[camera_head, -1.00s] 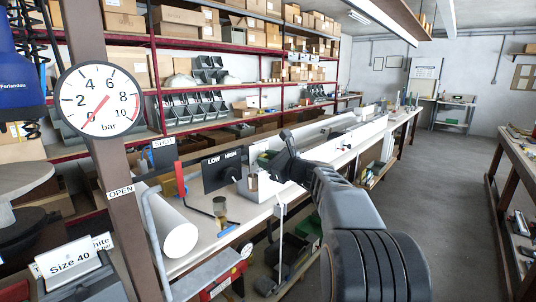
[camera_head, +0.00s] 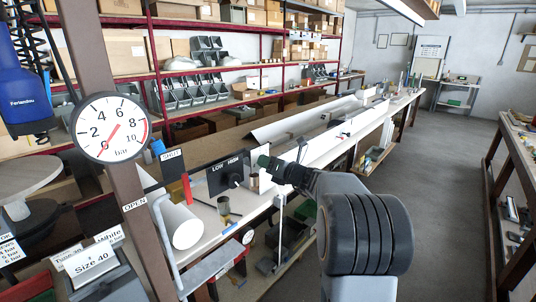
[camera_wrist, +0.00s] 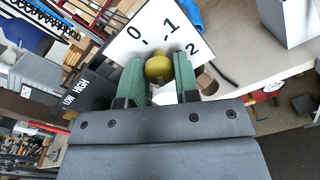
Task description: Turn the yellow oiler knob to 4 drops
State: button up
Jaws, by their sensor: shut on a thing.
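The yellow oiler knob (camera_wrist: 158,68) shows in the wrist view between the two green fingers of my gripper (camera_wrist: 160,76), which is shut on it. Behind the knob is a tilted white scale plate (camera_wrist: 150,32) with the marks 0, 1 and 2 visible. The 4 mark is not in view, and I cannot tell where the knob points. In the head view my gripper (camera_head: 268,163) is at the workbench, just right of the black LOW/HIGH panel (camera_head: 224,176). The knob is hidden there.
A pressure gauge (camera_head: 110,128) on a brown post stands at the left. Shelves with boxes line the back. The floor (camera_head: 440,170) at the right is clear.

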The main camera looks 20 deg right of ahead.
jog(key=shift+r+m+p, duration=0.15)
jog(key=shift+m+p, duration=2.45)
jog(key=shift+m, duration=0.4)
jog(key=o, duration=0.9)
jog(key=b+v, duration=0.2)
jog(key=v, duration=1.1)
jog(key=shift+s+d+b, duration=0.1)
jog(key=shift+s+b, duration=0.25)
jog(key=shift+s, duration=0.05)
